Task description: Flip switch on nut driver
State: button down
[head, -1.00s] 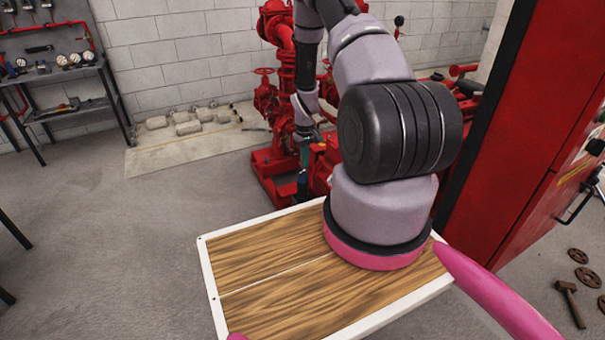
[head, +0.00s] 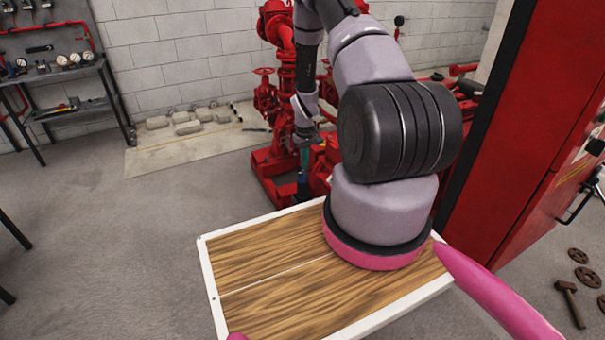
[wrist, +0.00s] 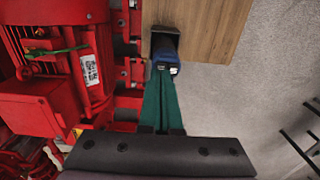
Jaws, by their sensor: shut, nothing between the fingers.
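A dark blue and black tool, which looks like the nut driver (wrist: 165,48), shows in the wrist view at the edge of a wooden surface (wrist: 210,22). Two small pale marks show on its near end. My gripper (wrist: 164,76) is shut and empty, its green fingers side by side. The fingertips are right at the tool's near end; I cannot tell whether they touch it. No switch can be made out clearly. In the head view my gripper (head: 304,172) is small and low beside the red pump set (head: 275,170).
In the wrist view a red motor (wrist: 60,60) stands close on the left of my fingers, and bare grey floor (wrist: 255,95) is on the right. In the head view a red cabinet (head: 520,150) stands at the right, with a hammer (head: 570,302) on the floor.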

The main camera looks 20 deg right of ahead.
jog(key=shift+f, duration=0.65)
jog(key=shift+r, duration=3.55)
jog(key=shift+r, duration=0.1)
jog(key=s+a+r+m+t, duration=0.1)
jog(key=s+a+r, duration=0.15)
jog(key=r, duration=0.85)
jog(key=s+a+r+m+t, duration=0.1)
jog(key=a+r, duration=0.2)
jog(key=r, duration=0.9)
jog(key=s+a+r+t, duration=0.1)
jog(key=a+r+t, duration=0.1)
jog(key=r, duration=0.9)
jog(key=s+a+r+m+t+y, duration=0.1)
jog(key=s+a+r, duration=0.3)
jog(key=s+r, duration=0.3)
jog(key=s+a+r+m+t+y, duration=0.1)
jog(key=s+a+r, duration=0.3)
jog(key=s+r, duration=0.4)
jog(key=s+t, duration=0.1)
jog(key=s, duration=0.6)
jog(key=shift+s+m, duration=0.3)
jog(key=shift+r, duration=0.1)
